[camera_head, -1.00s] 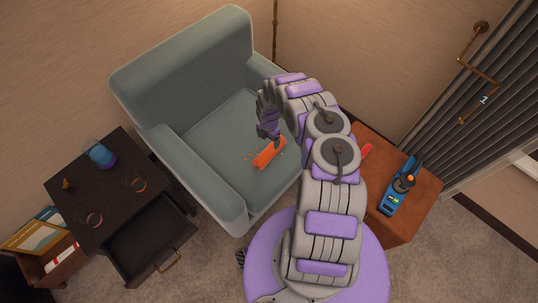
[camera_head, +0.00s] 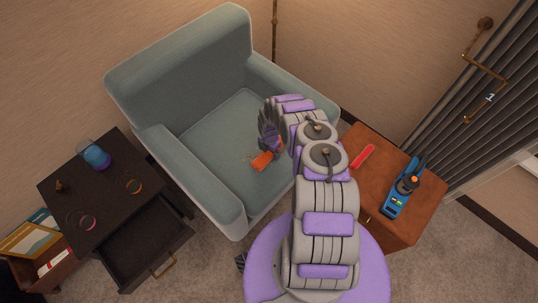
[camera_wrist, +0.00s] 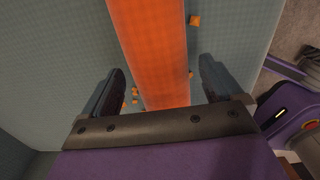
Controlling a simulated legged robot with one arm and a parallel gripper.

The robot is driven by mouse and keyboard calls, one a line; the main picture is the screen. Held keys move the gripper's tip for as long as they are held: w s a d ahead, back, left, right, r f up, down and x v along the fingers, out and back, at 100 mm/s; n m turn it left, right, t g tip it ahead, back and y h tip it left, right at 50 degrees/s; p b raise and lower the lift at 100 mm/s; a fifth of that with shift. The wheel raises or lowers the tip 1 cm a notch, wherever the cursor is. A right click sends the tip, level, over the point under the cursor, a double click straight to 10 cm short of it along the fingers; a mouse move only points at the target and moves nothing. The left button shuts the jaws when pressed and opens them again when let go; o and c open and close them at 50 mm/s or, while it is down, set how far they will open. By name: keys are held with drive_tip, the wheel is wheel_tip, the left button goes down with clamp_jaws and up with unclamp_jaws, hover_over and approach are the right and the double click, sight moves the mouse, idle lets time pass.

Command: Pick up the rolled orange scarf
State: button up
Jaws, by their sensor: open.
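The rolled orange scarf (camera_head: 262,161) lies on the seat of the grey-green armchair (camera_head: 222,133). In the wrist view the scarf (camera_wrist: 152,50) runs lengthwise between the two fingers of my gripper (camera_wrist: 168,92), with a gap on both sides. My gripper is open and reaches over the scarf in the head view (camera_head: 268,143), hiding part of it. I cannot tell whether the fingers reach down to the seat. Small orange tassels (camera_wrist: 194,20) show beside the scarf.
The armchair's armrests and back surround the seat. A dark side table (camera_head: 105,200) with an open drawer (camera_head: 150,245) stands left, holding a blue cup (camera_head: 97,156) and rings. A brown table (camera_head: 385,225) at right holds a red object (camera_head: 362,157) and a blue device (camera_head: 402,190).

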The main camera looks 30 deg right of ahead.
drive_tip(key=shift+d, duration=0.3)
drive_tip(key=shift+c, duration=0.4)
drive_tip(key=shift+a+r, duration=0.1)
drive_tip(key=shift+a, duration=0.3)
drive_tip(key=c, duration=0.8)
drive_tip(key=shift+d, duration=0.1)
drive_tip(key=shift+c, duration=1.3)
drive_tip(key=shift+d, duration=0.2)
drive_tip(key=shift+c, duration=0.3)
